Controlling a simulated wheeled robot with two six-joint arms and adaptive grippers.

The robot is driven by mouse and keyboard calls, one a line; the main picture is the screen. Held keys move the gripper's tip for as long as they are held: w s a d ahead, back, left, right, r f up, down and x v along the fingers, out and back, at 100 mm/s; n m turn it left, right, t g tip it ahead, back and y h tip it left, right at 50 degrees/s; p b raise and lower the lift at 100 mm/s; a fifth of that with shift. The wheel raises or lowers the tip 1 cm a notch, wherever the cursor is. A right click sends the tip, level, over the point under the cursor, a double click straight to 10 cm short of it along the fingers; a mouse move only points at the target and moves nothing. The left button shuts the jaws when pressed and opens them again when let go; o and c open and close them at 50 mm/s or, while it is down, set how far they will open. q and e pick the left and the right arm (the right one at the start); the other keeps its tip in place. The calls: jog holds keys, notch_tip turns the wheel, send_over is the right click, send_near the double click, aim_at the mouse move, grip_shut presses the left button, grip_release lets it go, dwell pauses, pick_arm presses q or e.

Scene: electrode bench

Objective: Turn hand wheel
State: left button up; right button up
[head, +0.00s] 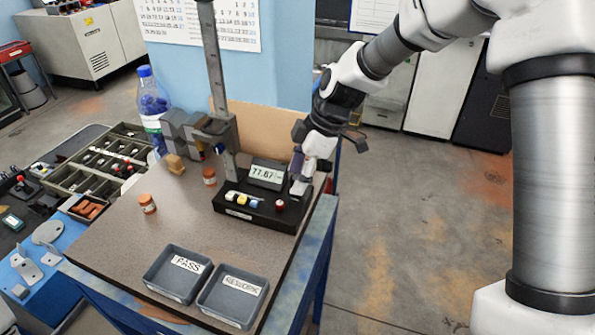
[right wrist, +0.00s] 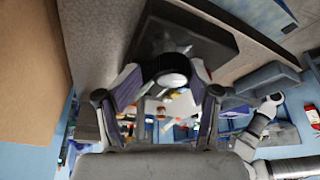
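A black gauge with a base and a display reading about 77.67 (head: 269,173) stands at the back of the bench, with a tall grey column rising from it. My right gripper (head: 301,176) points down at the right end of its base. In the right wrist view, a round dark and white hand wheel (right wrist: 172,79) sits between the purple-padded fingertips of my right gripper (right wrist: 166,76), and both pads appear to touch its sides. In the head view the wheel is hidden behind the gripper. My left gripper is not in view.
Two grey trays, PASS (head: 151,278) and REWORK (head: 204,301), lie at the front of the bench. Small orange-brown jars (head: 147,204) stand left of the gauge. A blue-capped bottle (head: 152,105) and a parts tray (head: 82,184) are farther left. Open floor lies to the right.

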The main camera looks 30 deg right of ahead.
jog(key=shift+s+r, duration=0.5)
jog(key=shift+s, duration=0.4)
jog(key=c, duration=1)
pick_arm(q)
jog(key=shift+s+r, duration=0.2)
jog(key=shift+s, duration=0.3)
pick_arm(e)
jog(key=shift+w, duration=0.1)
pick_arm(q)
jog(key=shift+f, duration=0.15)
pick_arm(e)
jog(key=shift+f+m+t, duration=0.1)
jog(key=shift+m+t, duration=0.2)
jog(key=shift+m, duration=0.2)
